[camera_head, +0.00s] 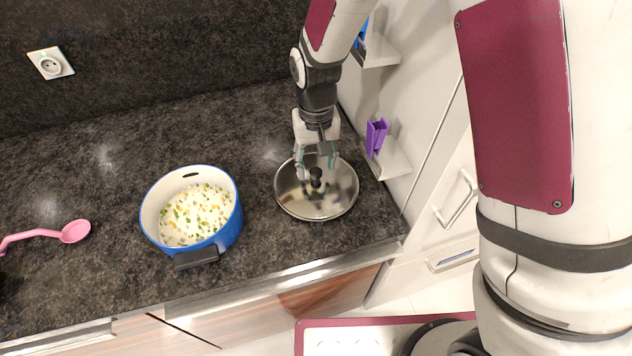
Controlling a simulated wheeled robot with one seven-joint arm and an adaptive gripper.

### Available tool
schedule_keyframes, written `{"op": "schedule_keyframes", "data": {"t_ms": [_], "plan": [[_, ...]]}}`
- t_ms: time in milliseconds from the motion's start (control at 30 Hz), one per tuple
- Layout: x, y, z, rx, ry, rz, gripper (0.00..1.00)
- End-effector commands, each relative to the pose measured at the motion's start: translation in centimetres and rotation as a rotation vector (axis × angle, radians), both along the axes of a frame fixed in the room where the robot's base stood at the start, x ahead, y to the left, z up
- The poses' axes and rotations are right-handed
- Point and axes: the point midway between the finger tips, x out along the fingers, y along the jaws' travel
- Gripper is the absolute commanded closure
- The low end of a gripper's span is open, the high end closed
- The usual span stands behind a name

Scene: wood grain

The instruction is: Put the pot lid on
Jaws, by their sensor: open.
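The pot lid (335,203) is a round, shiny lid with a metal rim and a small black knob (316,178) at its middle. It lies on the dark countertop at the right, apart from the pot. The blue pot (229,230) stands to its left, uncovered, with a white inside and a black handle at the front. It holds rice-like food with green and yellow bits (196,214). My gripper (317,170) points down over the lid, open, with its fingers close to the knob. I cannot tell whether the fingers touch the knob.
A pink ladle (75,231) lies on the dark countertop (110,265) at the far left. A white cabinet with small shelves, one bearing a purple item (376,137), stands close to the right of my gripper. The counter's front edge runs below the pot and lid.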

Motion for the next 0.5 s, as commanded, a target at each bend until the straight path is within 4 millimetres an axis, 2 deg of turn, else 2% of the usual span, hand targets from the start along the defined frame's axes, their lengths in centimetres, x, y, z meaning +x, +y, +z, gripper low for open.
{"op": "schedule_keyframes", "data": {"t_ms": [200,500], "plan": [[-0.2,0.0,-2.7,0.0,0.002,0.0,0.53],[-0.1,0.0,-3.2,0.0,-0.001,0.0,0.53]]}}
